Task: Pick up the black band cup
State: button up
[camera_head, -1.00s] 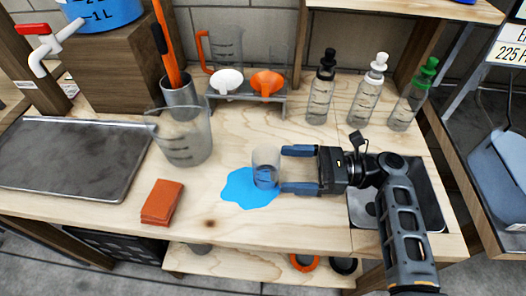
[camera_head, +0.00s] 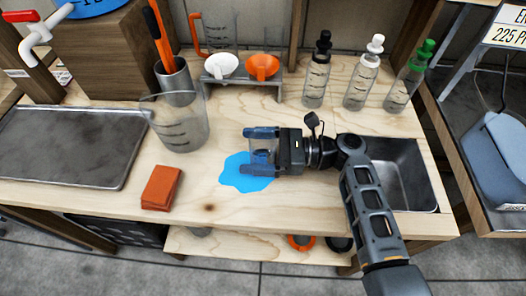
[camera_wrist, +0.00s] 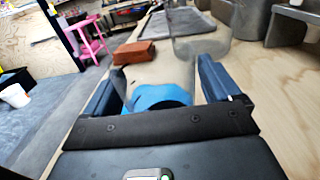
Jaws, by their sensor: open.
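A small clear cup (camera_head: 261,157) stands upright at the blue puddle on the wooden bench in the head view. I cannot make out a black band on it. My gripper (camera_head: 258,151) is open and low over the bench, reaching left, with one finger on either side of this cup. In the wrist view, the two blue fingers (camera_wrist: 165,90) are apart and the clear cup shows only faintly between them. On the lower shelf, a black ring-shaped rim (camera_head: 340,243) shows partly beneath the bench edge; what it belongs to is hidden.
A blue puddle (camera_head: 237,181) lies under the gripper. A brick-red block (camera_head: 161,187), a large clear beaker (camera_head: 180,128) and a metal tray (camera_head: 65,150) are to the left. Several bottles (camera_head: 314,85) stand behind right. A sink (camera_head: 405,180) lies right. An orange ring (camera_head: 301,241) is below.

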jog(key=c, duration=1)
